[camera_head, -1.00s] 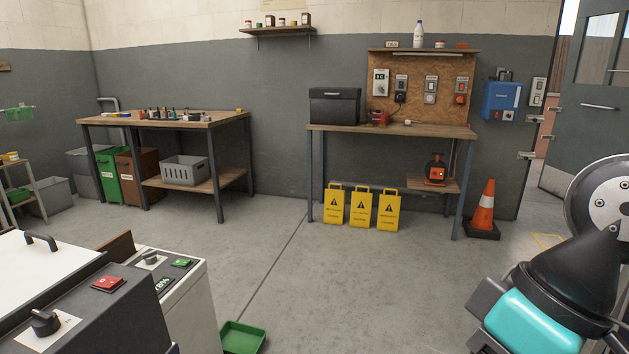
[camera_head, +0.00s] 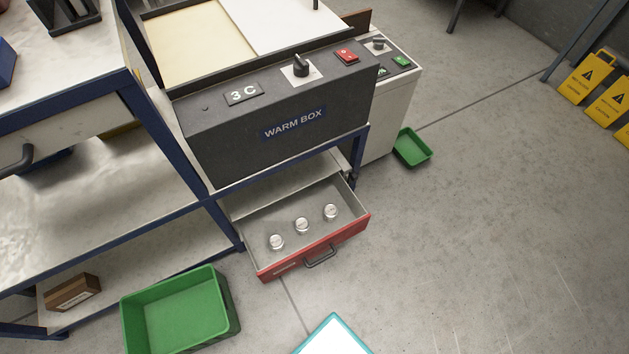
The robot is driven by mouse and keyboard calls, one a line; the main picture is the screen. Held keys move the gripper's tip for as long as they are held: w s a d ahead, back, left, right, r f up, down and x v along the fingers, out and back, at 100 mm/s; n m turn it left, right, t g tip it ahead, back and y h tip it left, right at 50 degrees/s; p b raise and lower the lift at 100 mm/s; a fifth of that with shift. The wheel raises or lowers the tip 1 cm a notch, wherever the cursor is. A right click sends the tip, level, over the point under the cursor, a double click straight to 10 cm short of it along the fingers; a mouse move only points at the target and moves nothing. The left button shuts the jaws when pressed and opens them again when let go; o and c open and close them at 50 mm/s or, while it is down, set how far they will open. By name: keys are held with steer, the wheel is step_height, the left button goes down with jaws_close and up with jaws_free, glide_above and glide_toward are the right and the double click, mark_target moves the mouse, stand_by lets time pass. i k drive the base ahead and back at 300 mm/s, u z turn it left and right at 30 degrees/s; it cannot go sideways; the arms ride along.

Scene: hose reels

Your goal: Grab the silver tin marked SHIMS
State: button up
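Three small silver tins stand upright in an open red-fronted drawer (camera_head: 318,259) under the warm box. One tin (camera_head: 276,242) is at the left, one tin (camera_head: 302,225) in the middle and one tin (camera_head: 330,211) at the right. They stand apart from each other. Any marking on them is too small to read, so I cannot tell which says SHIMS. My gripper is not in view.
The warm box (camera_head: 240,135) stands above the drawer on a blue-framed bench. A green crate (camera_head: 180,316) is on the floor left of the drawer. A small green tray (camera_head: 412,148) lies beyond it.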

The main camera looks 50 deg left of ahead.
mark_target(276, 242)
steer(key=z, duration=0.45)
steer(key=k, duration=1.1)
steer(key=z, duration=0.15)
steer(key=i, duration=0.75)
steer(key=u, duration=2.1)
